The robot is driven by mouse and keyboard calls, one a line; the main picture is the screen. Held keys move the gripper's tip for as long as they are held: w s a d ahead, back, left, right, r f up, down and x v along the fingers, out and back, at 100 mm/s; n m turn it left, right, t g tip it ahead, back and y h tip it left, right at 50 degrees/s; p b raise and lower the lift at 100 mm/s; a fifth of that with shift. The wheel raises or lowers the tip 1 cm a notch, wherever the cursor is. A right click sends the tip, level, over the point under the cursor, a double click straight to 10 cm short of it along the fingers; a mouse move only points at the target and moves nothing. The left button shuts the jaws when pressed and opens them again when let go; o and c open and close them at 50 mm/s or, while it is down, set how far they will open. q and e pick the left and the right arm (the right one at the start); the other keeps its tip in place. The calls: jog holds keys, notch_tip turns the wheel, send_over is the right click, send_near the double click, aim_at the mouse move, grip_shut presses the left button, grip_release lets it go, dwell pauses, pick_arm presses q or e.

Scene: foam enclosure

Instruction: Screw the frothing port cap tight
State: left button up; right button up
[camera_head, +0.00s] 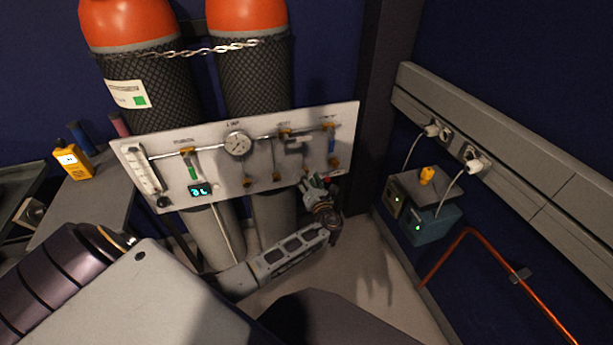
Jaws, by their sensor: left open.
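The labels are too small to read, so I cannot tell which is the frothing port cap. My left gripper (318,183) is open in front of the panel's lower right edge, below the right-hand fitting. It partly hides the panel there, and I cannot tell whether it touches anything. My right gripper is not in view.
Two orange-topped cylinders (250,75) stand chained behind the panel. A side table (88,200) with a yellow meter (73,161) is at left. At right, grey and teal boxes (433,226) with cables and a copper pipe (440,262) are along the wall. Floor is free below the gripper.

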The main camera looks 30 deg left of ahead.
pick_arm(q)
jog(key=v, duration=0.9)
dwell(0.6)
